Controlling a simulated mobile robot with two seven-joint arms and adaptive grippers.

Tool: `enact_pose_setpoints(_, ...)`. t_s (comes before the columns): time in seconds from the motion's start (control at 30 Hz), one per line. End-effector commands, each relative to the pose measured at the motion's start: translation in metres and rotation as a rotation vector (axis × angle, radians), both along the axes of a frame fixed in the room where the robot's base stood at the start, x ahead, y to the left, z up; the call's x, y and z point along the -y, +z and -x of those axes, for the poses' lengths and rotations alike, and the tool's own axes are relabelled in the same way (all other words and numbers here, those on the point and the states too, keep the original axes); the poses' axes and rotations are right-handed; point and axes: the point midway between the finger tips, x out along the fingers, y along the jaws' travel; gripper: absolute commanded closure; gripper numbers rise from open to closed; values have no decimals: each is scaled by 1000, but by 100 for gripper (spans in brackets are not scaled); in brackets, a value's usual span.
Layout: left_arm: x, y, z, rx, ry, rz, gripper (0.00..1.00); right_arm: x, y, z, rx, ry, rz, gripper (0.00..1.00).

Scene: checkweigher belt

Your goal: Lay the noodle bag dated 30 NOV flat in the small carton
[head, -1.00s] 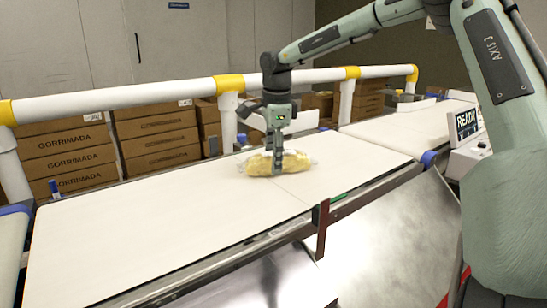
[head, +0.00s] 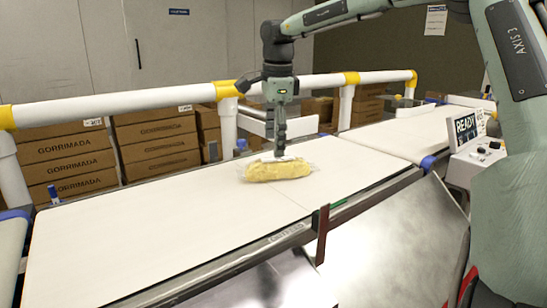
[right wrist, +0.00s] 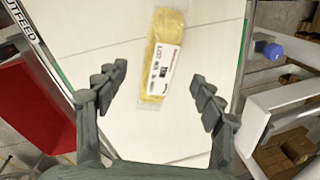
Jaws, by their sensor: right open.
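One yellow noodle bag (head: 277,172) with clear ends lies flat on the white belt. It also shows in the right wrist view (right wrist: 166,28) with a white printed label, whose date I cannot read with certainty. My right gripper (head: 280,151) is just above the bag, pointing down. In the right wrist view its two fingers (right wrist: 158,77) are spread apart, one on each side of the bag's outline, with nothing held between them. My left gripper is in neither view. I cannot make out a small carton in these views.
A white rail (head: 140,101) with yellow joints runs behind the belt (head: 150,220). Stacked GORRIMADA cartons (head: 70,165) stand beyond it. A READY display (head: 466,128) and control box stand at the right. The belt's left part is clear.

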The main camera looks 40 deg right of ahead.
Motion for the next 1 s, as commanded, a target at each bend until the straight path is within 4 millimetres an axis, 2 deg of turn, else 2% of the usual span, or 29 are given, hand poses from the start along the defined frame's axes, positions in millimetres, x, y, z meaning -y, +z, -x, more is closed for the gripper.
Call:
enact_pose_setpoints(0.1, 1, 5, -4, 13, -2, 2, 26, -2, 24, 3, 3, 1, 2, 32)
enact_pose_setpoints(0.3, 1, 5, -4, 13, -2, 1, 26, -4, 46, 7, 1, 0, 0, 32)
enact_pose_setpoints(1.0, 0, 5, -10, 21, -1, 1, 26, -4, 50, 8, 0, 0, 1, 32)
